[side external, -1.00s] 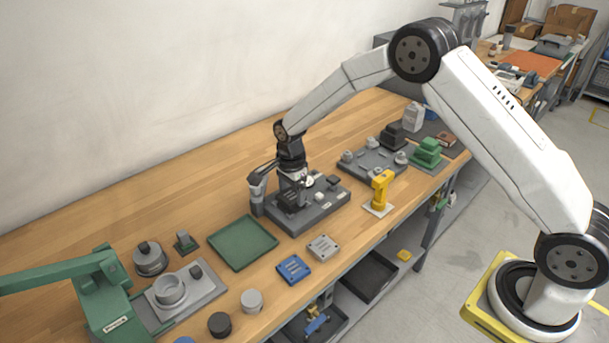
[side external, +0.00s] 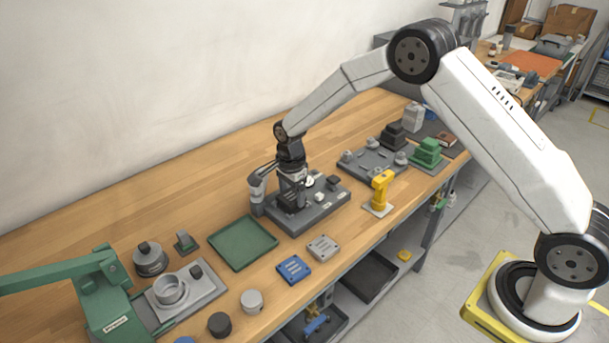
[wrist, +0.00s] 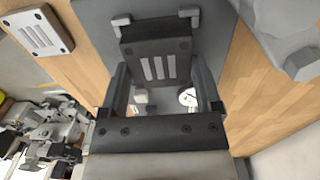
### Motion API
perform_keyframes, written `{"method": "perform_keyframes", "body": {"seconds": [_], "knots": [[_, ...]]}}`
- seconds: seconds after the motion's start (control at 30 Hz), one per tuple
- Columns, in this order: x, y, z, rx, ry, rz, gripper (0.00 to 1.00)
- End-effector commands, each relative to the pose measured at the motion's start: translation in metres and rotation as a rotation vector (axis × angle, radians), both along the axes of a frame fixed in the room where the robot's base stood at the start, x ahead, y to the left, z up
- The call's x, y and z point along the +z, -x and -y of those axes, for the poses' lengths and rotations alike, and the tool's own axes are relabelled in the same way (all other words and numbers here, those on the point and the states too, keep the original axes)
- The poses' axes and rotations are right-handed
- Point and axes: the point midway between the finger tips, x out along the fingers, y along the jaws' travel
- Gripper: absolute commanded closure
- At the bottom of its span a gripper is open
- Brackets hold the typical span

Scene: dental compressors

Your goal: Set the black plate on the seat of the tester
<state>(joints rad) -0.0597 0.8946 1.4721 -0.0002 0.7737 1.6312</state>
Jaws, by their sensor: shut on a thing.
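The black plate (wrist: 157,62), a dark square with three pale slots, is between the fingers of my gripper (wrist: 163,82), which is shut on it. The tester (side external: 328,207) is a dark grey base with a round dial (wrist: 188,97) on the bench. My gripper (side external: 291,204) points down over the tester's middle in the side view, where the plate is hard to make out. In the wrist view, light grey corner pieces of the seat (wrist: 190,13) stand by the plate's far corners. I cannot tell whether the plate touches the seat.
A grey cylindrical part (side external: 257,190) stands at the tester's left. A green tray (side external: 243,243), blue slotted plate (side external: 294,270) and light grey slotted plate (side external: 323,247) lie nearby. A yellow upright tool (side external: 381,190) stands to the right. The bench behind the tester is clear.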

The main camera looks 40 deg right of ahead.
Motion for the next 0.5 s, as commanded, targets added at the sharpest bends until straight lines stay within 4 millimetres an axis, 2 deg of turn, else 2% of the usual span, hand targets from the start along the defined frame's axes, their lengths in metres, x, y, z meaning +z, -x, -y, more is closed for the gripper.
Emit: {"method": "perform_keyframes", "body": {"seconds": [0.5], "knots": [[-0.003, -0.0001, 0.0, 0.0, 0.0, 0.0, 0.85]]}}
